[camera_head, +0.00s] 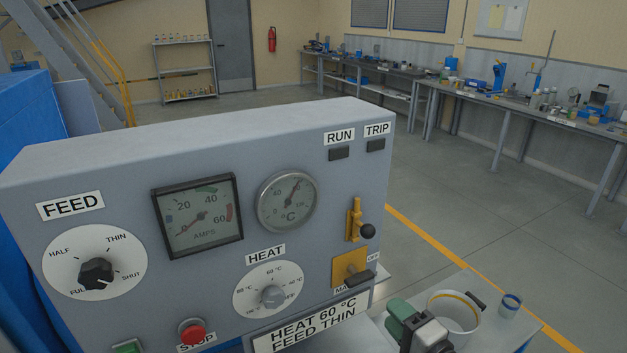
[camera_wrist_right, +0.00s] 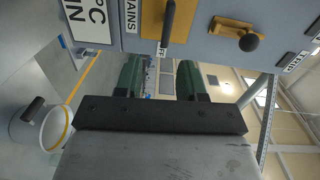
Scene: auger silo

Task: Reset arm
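My right gripper (camera_head: 408,316) is at the lower right of the head view, in front of the panel's right end and below the mains switch. In the right wrist view its two green fingers (camera_wrist_right: 160,75) are apart with nothing between them. The grey control panel (camera_head: 120,160) fills the left and middle. The mains switch (camera_head: 347,266) has a yellow plate and a black handle lying sideways; it also shows in the right wrist view (camera_wrist_right: 153,22). A yellow lever with a black ball (camera_head: 368,231) is above it. My left gripper is out of view.
A white bucket (camera_head: 455,312) with a dark handle grip stands on a grey surface right of my gripper, with a small blue-rimmed cup (camera_head: 510,304) beside it. The panel carries a feed knob (camera_head: 96,273), heat knob (camera_head: 272,296) and red stop button (camera_head: 191,332). Open floor lies behind.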

